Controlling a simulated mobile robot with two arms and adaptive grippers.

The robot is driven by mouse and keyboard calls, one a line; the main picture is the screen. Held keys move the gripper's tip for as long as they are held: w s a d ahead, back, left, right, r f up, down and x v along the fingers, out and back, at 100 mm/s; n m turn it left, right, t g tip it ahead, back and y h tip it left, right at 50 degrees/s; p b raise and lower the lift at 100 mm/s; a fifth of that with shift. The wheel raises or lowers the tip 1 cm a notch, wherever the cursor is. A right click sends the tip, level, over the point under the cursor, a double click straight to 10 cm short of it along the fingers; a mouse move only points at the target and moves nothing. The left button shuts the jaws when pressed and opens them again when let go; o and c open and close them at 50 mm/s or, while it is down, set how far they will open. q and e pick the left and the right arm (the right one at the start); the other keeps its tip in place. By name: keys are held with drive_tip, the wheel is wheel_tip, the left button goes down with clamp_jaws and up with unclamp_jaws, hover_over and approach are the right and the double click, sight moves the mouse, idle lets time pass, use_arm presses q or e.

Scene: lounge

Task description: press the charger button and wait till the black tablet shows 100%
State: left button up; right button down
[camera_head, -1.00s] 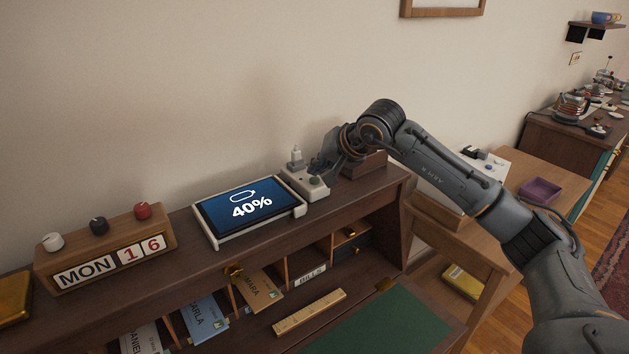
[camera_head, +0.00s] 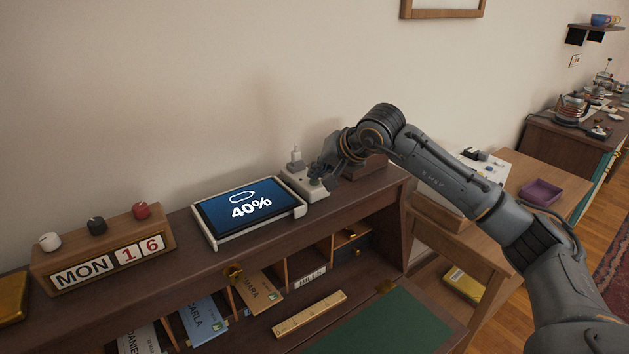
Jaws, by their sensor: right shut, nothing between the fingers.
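The black tablet (camera_head: 248,207) lies in a white frame on top of the wooden desk and shows a battery symbol with 40% on a blue screen. The charger (camera_head: 300,186), a pale box with a white plug standing on it, sits just right of the tablet. My right gripper (camera_head: 319,180) is shut and empty, with its fingertips over the front right part of the charger. The charger button is hidden behind the fingertips; I cannot tell whether they touch it. My left gripper is out of view.
A wooden calendar block (camera_head: 105,250) reading MON 16 stands on the desk top at left. Below are pigeonholes with envelopes, a wooden ruler (camera_head: 309,314) and a green writing mat (camera_head: 390,325). A side table with a purple tray (camera_head: 541,192) stands at right.

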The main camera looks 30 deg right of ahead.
sight(317, 182)
drive_tip(key=shift+f, duration=0.15)
idle(0.3)
drive_tip(key=shift+r+p, duration=0.45)
drive_tip(key=shift+r, duration=0.4)
drive_tip(key=shift+r+p, duration=1.65)
drive_tip(key=shift+r, duration=0.9)
drive_tip(key=shift+f, duration=0.1)
